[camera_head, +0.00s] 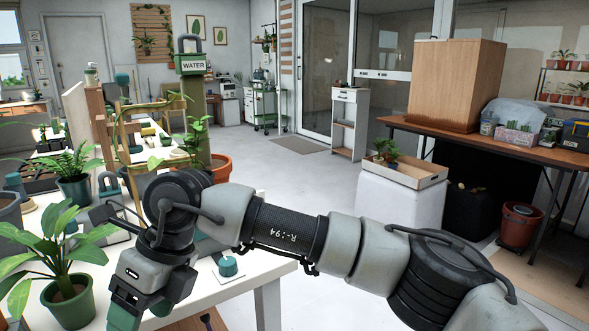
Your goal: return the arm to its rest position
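My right arm (290,237) comes in from the lower right and stretches left across the picture to the white table. Its gripper (140,310) hangs pointing down at the lower left, over or in front of the table's near part. Green-teal finger pieces show at the bottom edge, but the tips are partly cut off, so I cannot tell how far apart they are. Nothing is clearly seen between them. My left gripper is not in view.
A potted plant (68,278) stands close left of the gripper on the white table (245,283). A teal-knobbed item (228,264) sits right of it. A tray (413,172) rests on a white block at right.

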